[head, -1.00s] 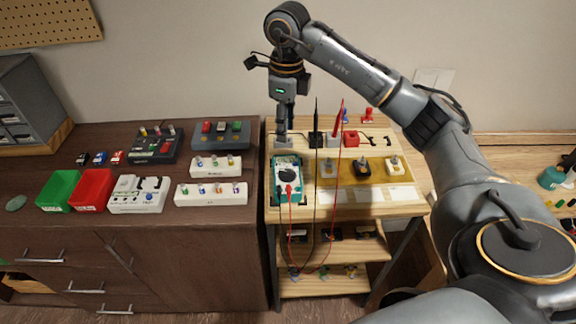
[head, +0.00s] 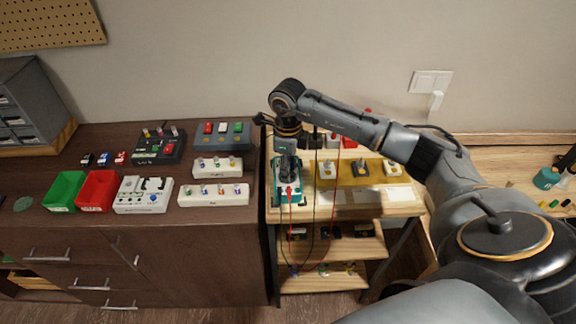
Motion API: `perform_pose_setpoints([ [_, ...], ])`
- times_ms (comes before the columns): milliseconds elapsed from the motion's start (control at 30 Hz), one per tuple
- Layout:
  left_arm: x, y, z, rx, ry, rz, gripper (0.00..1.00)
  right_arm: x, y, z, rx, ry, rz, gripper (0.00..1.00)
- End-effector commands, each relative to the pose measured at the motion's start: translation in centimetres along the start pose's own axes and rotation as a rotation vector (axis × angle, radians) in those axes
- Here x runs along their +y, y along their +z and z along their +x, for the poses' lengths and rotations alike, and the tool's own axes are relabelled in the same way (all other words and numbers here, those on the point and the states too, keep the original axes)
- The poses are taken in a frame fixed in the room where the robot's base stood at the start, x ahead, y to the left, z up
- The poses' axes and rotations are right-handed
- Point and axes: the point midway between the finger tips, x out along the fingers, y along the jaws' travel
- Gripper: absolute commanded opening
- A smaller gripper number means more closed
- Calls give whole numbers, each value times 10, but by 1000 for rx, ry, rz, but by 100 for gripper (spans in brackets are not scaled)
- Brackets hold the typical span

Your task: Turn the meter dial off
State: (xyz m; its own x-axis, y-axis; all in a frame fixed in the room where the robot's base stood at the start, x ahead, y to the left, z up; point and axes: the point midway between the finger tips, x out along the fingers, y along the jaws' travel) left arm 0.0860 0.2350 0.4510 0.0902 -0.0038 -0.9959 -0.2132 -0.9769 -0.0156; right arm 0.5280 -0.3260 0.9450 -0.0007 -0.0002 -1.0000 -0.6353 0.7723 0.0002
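The teal meter (head: 279,190) lies on the left part of the light wooden bench, with a red plug and leads at its lower end. My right gripper (head: 288,176) points down over the middle of the meter, where the dial is, and hides the dial and most of the screen. I cannot tell whether its fingers touch the dial or whether they are open. The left gripper does not show.
The wooden bench (head: 370,209) holds a mustard mat (head: 378,179) with several small parts. Red and black leads hang over its front edge. A dark cabinet (head: 215,240) stands to the left with green (head: 65,190) and red (head: 97,190) bins.

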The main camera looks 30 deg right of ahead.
Motion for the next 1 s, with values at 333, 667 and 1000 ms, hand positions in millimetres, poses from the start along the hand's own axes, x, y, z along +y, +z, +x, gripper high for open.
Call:
perform_pose_setpoints([
  [333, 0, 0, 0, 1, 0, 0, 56, 0, 0, 1, 0, 0, 0, 16],
  [667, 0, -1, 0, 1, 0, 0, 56, 0, 0, 1, -1, 0, 3, 0],
  [1000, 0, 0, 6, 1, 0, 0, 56, 0, 0, 1, -1, -2, 118, 0],
])
